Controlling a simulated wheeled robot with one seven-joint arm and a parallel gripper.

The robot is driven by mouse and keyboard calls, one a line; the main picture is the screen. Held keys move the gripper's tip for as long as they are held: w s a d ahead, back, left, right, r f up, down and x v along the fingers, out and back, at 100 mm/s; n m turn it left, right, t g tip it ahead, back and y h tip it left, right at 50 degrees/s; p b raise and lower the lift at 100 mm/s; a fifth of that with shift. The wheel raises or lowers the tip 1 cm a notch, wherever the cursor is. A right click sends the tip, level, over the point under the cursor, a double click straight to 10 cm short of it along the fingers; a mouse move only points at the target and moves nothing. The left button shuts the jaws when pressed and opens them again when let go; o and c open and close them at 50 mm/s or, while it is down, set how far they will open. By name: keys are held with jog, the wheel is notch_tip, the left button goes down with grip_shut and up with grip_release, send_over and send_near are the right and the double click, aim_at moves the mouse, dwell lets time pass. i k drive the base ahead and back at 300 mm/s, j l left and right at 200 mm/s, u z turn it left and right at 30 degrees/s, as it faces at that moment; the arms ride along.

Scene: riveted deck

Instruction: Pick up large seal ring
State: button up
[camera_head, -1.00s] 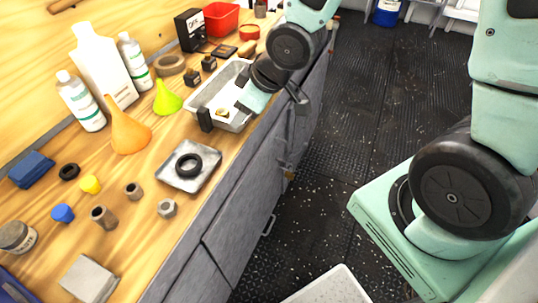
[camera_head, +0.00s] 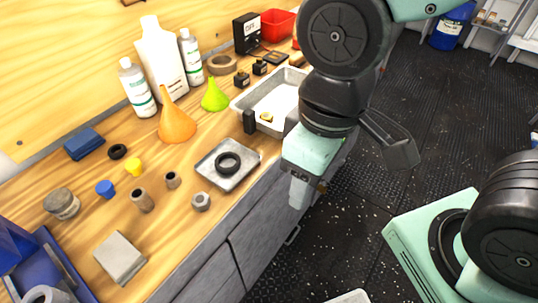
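A large black seal ring (camera_head: 228,154) lies flat in a shallow square metal tray (camera_head: 250,159) near the front edge of the wooden workbench. A smaller black ring (camera_head: 118,151) lies farther left, beside a blue block. My gripper (camera_head: 299,193) hangs to the right of the tray, over the bench's front edge, and points down. It is apart from the ring. Its fingers overlap in this view, so their opening does not show.
Behind the tray stand an orange funnel (camera_head: 177,124), a green funnel (camera_head: 214,96) and white bottles (camera_head: 162,58). A deep metal pan (camera_head: 270,103) sits behind my arm. A grey hex nut (camera_head: 201,201) lies left of the tray's front. Bare wood (camera_head: 180,240) lies in front of it.

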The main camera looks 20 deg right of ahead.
aim_at(231, 170)
jog(key=k+j+u, duration=0.55)
jog(key=j, duration=0.35)
jog(key=k, duration=0.1)
